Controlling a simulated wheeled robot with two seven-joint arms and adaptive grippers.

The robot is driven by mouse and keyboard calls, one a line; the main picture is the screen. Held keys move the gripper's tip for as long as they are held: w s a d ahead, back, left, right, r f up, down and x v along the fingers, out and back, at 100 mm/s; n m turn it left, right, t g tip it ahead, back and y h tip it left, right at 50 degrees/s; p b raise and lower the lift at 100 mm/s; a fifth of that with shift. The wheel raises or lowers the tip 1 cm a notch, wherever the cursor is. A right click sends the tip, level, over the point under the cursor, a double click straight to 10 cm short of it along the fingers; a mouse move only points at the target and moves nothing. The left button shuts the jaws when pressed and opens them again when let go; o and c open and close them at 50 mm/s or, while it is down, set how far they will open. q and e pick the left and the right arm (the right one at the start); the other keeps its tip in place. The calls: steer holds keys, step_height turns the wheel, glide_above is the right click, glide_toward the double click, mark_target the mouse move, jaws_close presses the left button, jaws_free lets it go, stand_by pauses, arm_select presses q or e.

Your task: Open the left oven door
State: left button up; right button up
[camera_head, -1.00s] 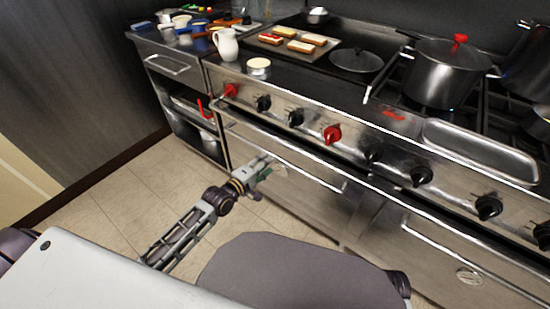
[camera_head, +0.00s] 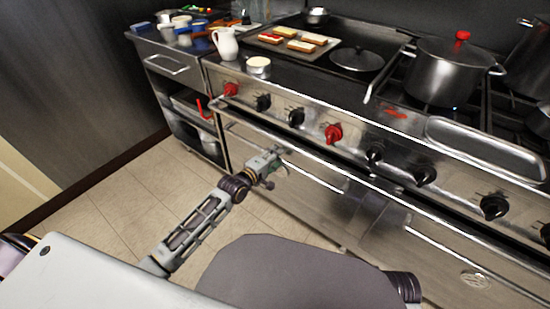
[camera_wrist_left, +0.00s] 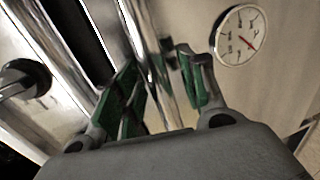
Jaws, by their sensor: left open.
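The left oven door (camera_head: 305,208) is a steel panel below the knobs on the left of the range, and it is shut. Its long chrome handle (camera_head: 322,180) runs along the top of the door. My left gripper (camera_head: 275,160) is at the left part of this handle. In the left wrist view, the open fingers with green pads (camera_wrist_left: 163,88) stand on either side of a chrome bar (camera_wrist_left: 160,65), which looks like the handle. I cannot tell whether a finger touches it. My right gripper is not in view.
A round dial (camera_wrist_left: 240,37) is on the door face in the wrist view. Red and black knobs (camera_head: 333,133) line the range above. The right oven door (camera_head: 430,255) is beside the left one. Tiled floor (camera_head: 130,205) is clear at left.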

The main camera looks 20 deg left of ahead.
arm_select(q)
steer(key=shift+c, duration=0.3)
jaws_close()
steer(key=shift+f, duration=0.1)
steer(key=shift+s+f, duration=0.1)
